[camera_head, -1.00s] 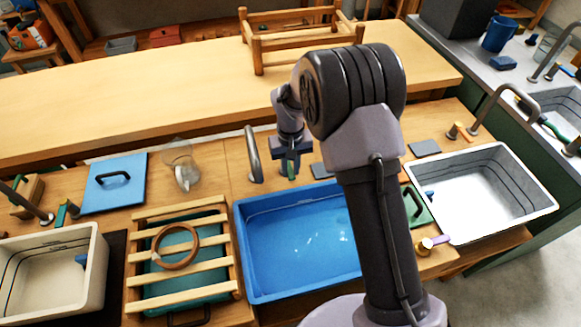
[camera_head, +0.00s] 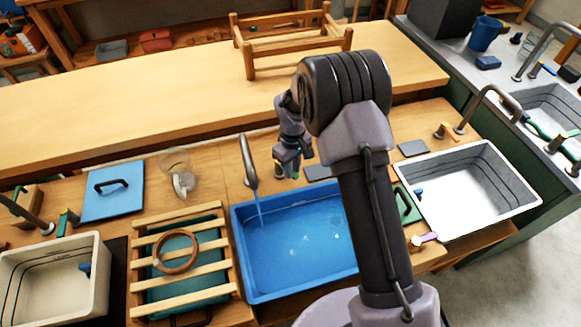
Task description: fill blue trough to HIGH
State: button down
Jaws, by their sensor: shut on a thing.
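The blue trough (camera_head: 262,285) stands in the bench at the centre, with some water in it. Three thin lines run near its rim; I cannot read a HIGH label. A grey curved spout (camera_head: 249,165) rises behind its left back corner, and a thin stream of water (camera_head: 260,213) falls from it into the trough. My gripper (camera_head: 288,171) is behind the trough's back edge, right of the spout, shut on the tap handle (camera_head: 295,176), which is mostly hidden by the jaws. My arm hides the trough's right side.
A slatted rack (camera_head: 183,290) with a brown ring (camera_head: 176,251) stands left of the trough. A white basin (camera_head: 480,190) is at the right, a cream basin (camera_head: 98,285) at the left. A blue lid (camera_head: 112,200) and a clear jug (camera_head: 178,165) lie behind.

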jog(key=c, duration=1.3)
grip_release()
notch_tip(320, 180, up, 17)
jog(key=p, duration=0.5)
jog(key=shift+r, duration=0.2)
